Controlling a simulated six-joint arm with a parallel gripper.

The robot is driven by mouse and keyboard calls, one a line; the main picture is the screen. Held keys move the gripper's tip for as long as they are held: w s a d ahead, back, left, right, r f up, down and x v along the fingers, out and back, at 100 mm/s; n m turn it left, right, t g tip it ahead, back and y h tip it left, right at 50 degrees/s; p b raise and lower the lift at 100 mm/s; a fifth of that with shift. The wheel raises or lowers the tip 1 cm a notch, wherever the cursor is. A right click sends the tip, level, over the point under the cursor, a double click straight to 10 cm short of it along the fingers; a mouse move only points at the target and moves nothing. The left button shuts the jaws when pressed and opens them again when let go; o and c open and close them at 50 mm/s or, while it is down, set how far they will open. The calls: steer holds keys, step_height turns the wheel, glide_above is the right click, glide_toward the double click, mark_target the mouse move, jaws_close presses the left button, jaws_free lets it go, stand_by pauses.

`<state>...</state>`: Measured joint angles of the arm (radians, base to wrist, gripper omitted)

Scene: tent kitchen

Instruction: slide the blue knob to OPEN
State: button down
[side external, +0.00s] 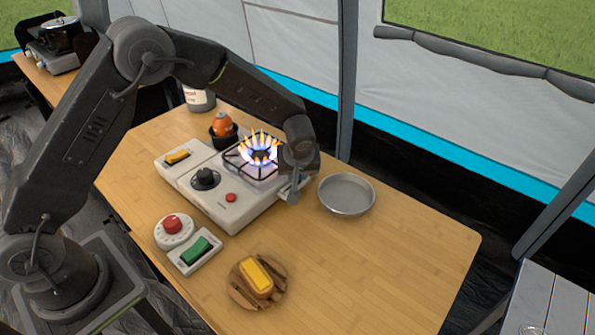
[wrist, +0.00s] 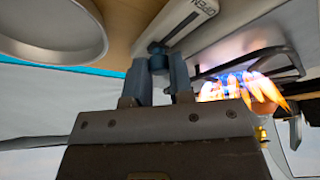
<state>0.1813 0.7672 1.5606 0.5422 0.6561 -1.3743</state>
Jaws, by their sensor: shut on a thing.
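The blue knob (wrist: 157,48) shows in the wrist view between my fingertips, at the lower end of a pale slider strip (wrist: 172,22). The word OPEN (wrist: 203,8) is printed on that strip, up and to the right of the knob. My gripper (wrist: 158,72) is shut on the knob, one finger on each side. In the side external view my gripper (side external: 293,190) points down at the right side of the white stove (side external: 232,208). The knob is hidden there behind the fingers.
Flames (side external: 260,148) burn on the stove beside my wrist. A round metal pan (side external: 346,195) stands close to the right of my gripper. A red knob dial (side external: 173,226), a green switch (side external: 195,249) and a butter board (side external: 256,281) lie in front. The table's right side is clear.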

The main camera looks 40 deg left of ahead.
mark_target(287, 187)
steer(key=shift+s, duration=2)
steer(key=c, duration=1.3)
jaws_free()
steer(key=shift+r, duration=0.1)
steer(key=v, duration=1.3)
steer(key=shift+s+d+r, duration=0.15)
steer(key=shift+r, duration=0.2)
